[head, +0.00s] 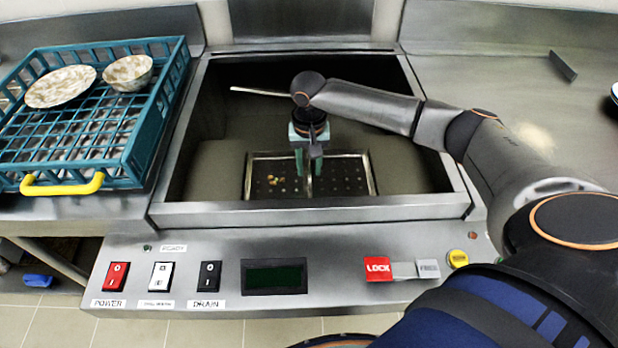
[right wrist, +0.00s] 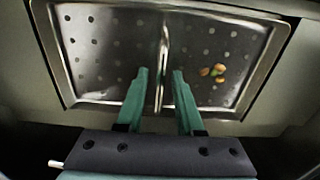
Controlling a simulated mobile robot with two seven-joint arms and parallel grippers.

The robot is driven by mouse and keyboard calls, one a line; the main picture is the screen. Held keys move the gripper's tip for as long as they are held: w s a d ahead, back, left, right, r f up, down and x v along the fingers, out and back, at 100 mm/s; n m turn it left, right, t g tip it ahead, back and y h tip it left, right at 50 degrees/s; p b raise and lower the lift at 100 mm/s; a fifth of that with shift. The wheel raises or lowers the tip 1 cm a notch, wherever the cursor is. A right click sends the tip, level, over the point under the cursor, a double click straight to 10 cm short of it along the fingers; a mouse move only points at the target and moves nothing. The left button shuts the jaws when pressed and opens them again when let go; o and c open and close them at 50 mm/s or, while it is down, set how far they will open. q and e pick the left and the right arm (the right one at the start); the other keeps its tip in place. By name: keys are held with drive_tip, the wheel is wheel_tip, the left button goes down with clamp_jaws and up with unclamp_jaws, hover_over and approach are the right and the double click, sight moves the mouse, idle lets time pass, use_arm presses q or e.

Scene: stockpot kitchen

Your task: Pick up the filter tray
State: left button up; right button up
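The filter tray (head: 346,178) is a perforated metal tray with a raised rim, low inside the open machine's basin. It also shows in the right wrist view (right wrist: 100,50), with a narrow metal bar (right wrist: 163,45) across its middle. Small orange and green food bits (right wrist: 213,71) lie in one half. My right gripper (head: 309,172) reaches down over the tray's middle. In the right wrist view its green fingers (right wrist: 160,73) are apart, one to each side of the bar's line. I cannot tell whether they touch it. My left gripper is not in view.
The basin's metal rim (head: 310,213) surrounds the tray. A pale rod (head: 262,92) sticks out behind my right gripper. A teal rack (head: 150,125) with a plate (head: 60,86) and bowl (head: 128,72) stands left. A control panel with switches (head: 208,276) runs along the front.

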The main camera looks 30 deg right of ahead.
clamp_jaws()
idle(1.1)
